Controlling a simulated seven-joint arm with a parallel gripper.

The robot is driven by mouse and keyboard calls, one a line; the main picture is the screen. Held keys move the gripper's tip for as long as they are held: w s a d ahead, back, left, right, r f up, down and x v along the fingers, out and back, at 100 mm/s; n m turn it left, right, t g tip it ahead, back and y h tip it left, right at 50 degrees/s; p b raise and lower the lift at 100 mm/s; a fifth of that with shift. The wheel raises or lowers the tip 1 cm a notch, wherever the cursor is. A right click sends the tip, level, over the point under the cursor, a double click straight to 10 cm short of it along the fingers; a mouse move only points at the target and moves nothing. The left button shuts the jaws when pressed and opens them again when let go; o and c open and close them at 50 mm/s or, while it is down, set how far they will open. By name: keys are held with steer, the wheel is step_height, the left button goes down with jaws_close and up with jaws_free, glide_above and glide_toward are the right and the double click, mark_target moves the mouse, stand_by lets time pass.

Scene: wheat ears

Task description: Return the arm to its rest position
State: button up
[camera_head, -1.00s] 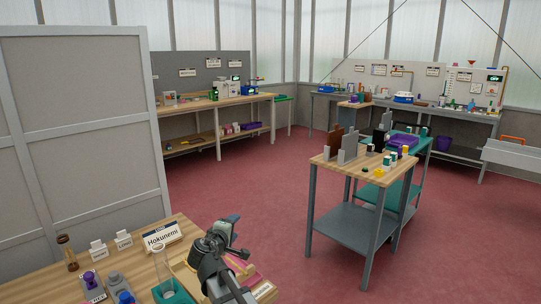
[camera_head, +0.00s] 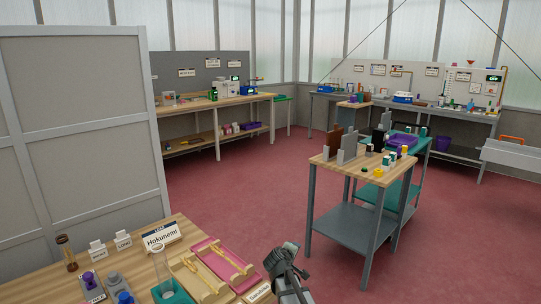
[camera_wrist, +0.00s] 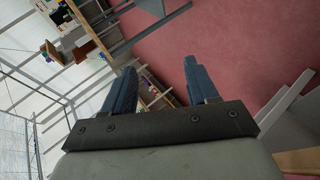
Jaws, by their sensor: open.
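My gripper (camera_wrist: 158,88) shows in the wrist view with its two blue fingers spread wide apart and nothing between them. In the head view my arm's end (camera_head: 284,262) is at the bottom, just right of the near wooden bench (camera_head: 140,258), and its fingertips are not clear there. Two trays lie on that bench to the left of my arm: a pink tray (camera_head: 238,274) and a tan wooden tray (camera_head: 188,283). Yellowish wheat ears (camera_head: 222,258) lie on the pink tray, and more ears (camera_head: 199,274) lie on the tan one.
A wooden-topped cart (camera_head: 340,172) stands at right. Red floor (camera_head: 240,200) between is clear.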

steer(key=s+d+f+m+g+y, duration=0.2)
steer(key=s+d+f, duration=0.25)
steer(key=f, duration=0.55)
steer(key=s+d+f+m+g+y, duration=0.1)
steer(key=s+d+f+m+g, duration=0.25)
steer(key=f, duration=0.65)
steer(key=s+d+f+m+g+y, duration=0.1)
steer(key=s+d+f+m+y, duration=0.1)
steer(key=s+d+f, duration=0.6)
steer(key=s+a+f+m+g, duration=0.1)
steer(key=s+a+f+g, duration=0.1)
steer(key=s+f, duration=0.35)
steer(key=s+a+f+g, duration=0.2)
steer(key=s, duration=0.7)
steer(key=s+a+f+m+g, duration=0.1)
steer(key=s+a+f+g, duration=0.1)
steer(key=s+f, duration=0.35)
steer(key=s+a+r+m+g, duration=0.1)
steer(key=s+g, duration=0.4)
steer(key=s, duration=1.8)
steer(key=shift+s+a+r, duration=0.15)
steer(key=shift+s+r, duration=0.05)
steer(key=shift+r, duration=0.2)
